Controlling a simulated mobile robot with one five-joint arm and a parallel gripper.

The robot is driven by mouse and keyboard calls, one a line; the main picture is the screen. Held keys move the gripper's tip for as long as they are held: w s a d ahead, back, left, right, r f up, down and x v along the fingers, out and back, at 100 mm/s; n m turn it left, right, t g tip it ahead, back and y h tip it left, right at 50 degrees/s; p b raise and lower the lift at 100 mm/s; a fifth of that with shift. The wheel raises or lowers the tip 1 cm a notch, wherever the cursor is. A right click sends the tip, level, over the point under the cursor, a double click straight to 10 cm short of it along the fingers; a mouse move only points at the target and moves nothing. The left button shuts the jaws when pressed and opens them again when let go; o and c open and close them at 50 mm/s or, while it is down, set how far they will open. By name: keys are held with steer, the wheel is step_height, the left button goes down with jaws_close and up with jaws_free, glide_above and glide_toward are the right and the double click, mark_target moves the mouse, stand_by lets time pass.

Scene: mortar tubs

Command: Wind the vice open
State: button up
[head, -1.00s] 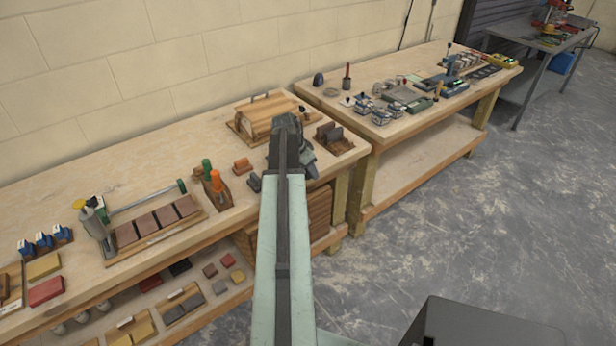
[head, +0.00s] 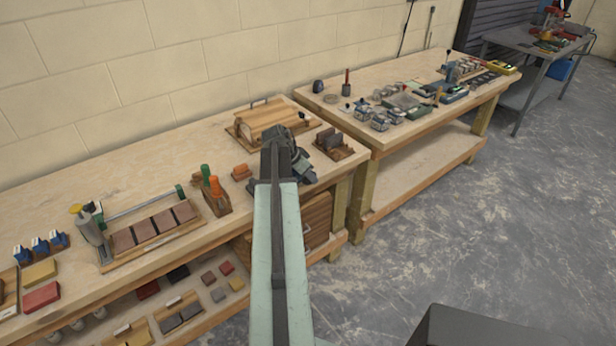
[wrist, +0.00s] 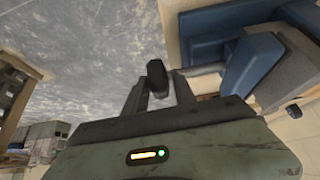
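The blue vice (wrist: 245,65) fills the upper right of the wrist view, with a grey metal rod (wrist: 208,69) reaching left from it. A dark rounded knob (wrist: 157,78) shows between the fingertips of my gripper (wrist: 158,84). The fingers stand apart on either side of the knob, with no clear grip on it. In the head view my gripper (head: 292,166) is over the front edge of the near bench, mostly behind my arm; I cannot make out the vice there.
The near bench (head: 130,172) holds a wooden box (head: 272,120), orange and green-handled tools (head: 214,187) and a long rack of brown blocks (head: 158,230). A second bench (head: 410,135) with many small items stands to the right. The grey floor (head: 450,225) beside them is clear.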

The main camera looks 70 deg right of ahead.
steer(key=shift+o, duration=0.2)
steer(key=p+v, duration=0.6)
steer(key=v, duration=0.1)
steer(key=shift+r+p, duration=0.35)
steer(key=shift+w+a, duration=0.1)
steer(key=shift+a, duration=0.05)
